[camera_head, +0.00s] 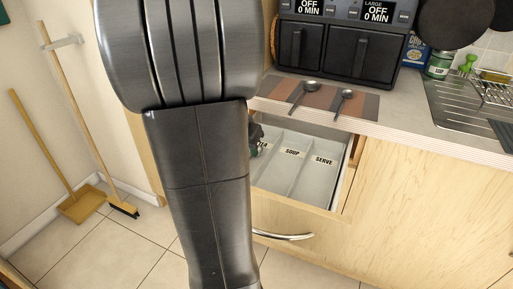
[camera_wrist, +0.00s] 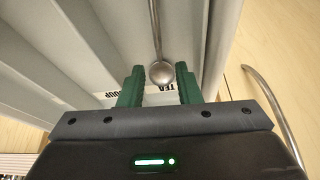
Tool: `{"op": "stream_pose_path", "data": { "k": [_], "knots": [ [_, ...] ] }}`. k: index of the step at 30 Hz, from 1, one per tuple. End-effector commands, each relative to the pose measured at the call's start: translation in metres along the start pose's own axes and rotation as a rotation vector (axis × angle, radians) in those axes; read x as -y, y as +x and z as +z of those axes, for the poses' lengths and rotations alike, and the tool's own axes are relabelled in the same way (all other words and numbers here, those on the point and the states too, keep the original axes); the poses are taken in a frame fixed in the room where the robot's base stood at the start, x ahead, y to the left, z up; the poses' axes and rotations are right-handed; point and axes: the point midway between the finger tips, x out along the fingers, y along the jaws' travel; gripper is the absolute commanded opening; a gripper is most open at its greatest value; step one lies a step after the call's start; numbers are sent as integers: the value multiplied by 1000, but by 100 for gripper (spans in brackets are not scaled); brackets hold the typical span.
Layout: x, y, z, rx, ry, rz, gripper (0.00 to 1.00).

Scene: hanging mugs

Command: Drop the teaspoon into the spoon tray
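A metal spoon (camera_wrist: 162,73) shows in the wrist view, its bowl near the mouth of my gripper and its handle running up the picture. It appears to lie in the tray compartment labelled "TEA"; I cannot tell whether it rests on the bottom. My gripper (camera_wrist: 160,88) has green fingers spread apart, with a gap on both sides of the spoon's bowl. The grey spoon tray (camera_head: 292,168) sits in the open drawer, with "SOUP" and "SERVE" labels readable in the head view. There my arm hides the tray's left part and most of my gripper (camera_head: 255,138).
Two larger spoons (camera_head: 304,96) (camera_head: 345,103) lie on a striped mat (camera_head: 325,92) on the counter. A black air fryer (camera_head: 338,50) stands behind them. The drawer handle (camera_head: 283,236) juts out in front. A sink drainer (camera_head: 465,100) is at right; a broom (camera_head: 85,115) leans at left.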

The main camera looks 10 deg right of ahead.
Motion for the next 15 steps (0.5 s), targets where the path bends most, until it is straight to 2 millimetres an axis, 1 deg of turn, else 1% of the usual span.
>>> {"op": "stream_pose_path", "data": {
  "k": [5,9,15],
  "knots": [
    [1,-36,-2,-3,-1,-5,30],
    [1,-70,-2,-4,-1,-6,30],
    [1,-109,-1,-3,-1,-4,30]
  ]
}}
